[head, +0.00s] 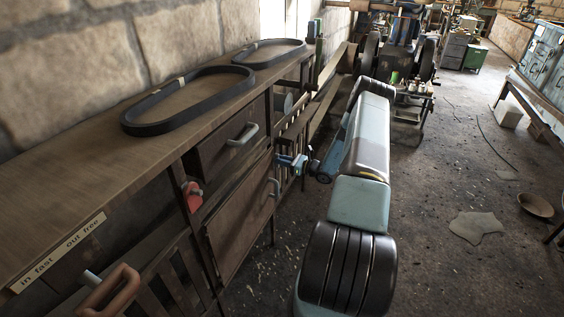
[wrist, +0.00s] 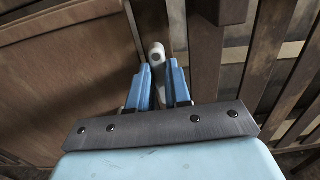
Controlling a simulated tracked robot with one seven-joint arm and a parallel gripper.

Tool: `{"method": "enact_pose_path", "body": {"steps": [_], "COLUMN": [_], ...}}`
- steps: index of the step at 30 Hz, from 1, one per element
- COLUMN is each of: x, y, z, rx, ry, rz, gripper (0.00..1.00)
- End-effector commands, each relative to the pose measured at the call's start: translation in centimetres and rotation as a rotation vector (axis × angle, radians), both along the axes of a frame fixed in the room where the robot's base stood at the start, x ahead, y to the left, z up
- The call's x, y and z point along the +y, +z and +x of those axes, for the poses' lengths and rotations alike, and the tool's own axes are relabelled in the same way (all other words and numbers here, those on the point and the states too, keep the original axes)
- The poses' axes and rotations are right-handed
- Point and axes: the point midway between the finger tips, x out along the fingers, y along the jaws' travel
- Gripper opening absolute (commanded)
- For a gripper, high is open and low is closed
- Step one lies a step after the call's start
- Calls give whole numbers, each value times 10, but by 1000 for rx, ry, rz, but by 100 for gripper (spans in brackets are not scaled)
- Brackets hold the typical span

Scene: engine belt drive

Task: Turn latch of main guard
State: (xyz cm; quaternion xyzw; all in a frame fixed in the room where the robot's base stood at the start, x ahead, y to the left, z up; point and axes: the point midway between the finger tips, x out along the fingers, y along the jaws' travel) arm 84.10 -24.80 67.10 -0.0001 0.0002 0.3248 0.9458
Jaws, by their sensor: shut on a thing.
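The main guard looks to be the brown wooden panel (head: 238,232) low on the bench front in the head view, with a grey handle (head: 274,187) at its right edge. It appears closed. In the wrist view a wooden panel (wrist: 65,70) fills the left side. My gripper (head: 286,161) is at the bench front, just above and right of that handle. In the wrist view my gripper (wrist: 159,82) has its blue fingers shut on a light grey rounded latch grip (wrist: 157,54). The rest of the latch is hidden by the fingers.
Two black belts (head: 188,101) (head: 270,52) lie on the bench top. A drawer with a grey handle (head: 243,135), a red knob (head: 193,196) and an orange-brown lever (head: 112,291) are on the front. Slats (wrist: 285,50) stand right of the latch.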

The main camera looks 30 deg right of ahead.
Motion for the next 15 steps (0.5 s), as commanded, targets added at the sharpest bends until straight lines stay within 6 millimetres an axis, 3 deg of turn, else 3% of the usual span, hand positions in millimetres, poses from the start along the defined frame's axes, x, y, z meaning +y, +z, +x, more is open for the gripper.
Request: {"method": "enact_pose_path", "body": {"steps": [15], "x": [1], "y": [0], "z": [0], "rx": [-28], "ry": [1], "rz": [-36], "gripper": [0]}}
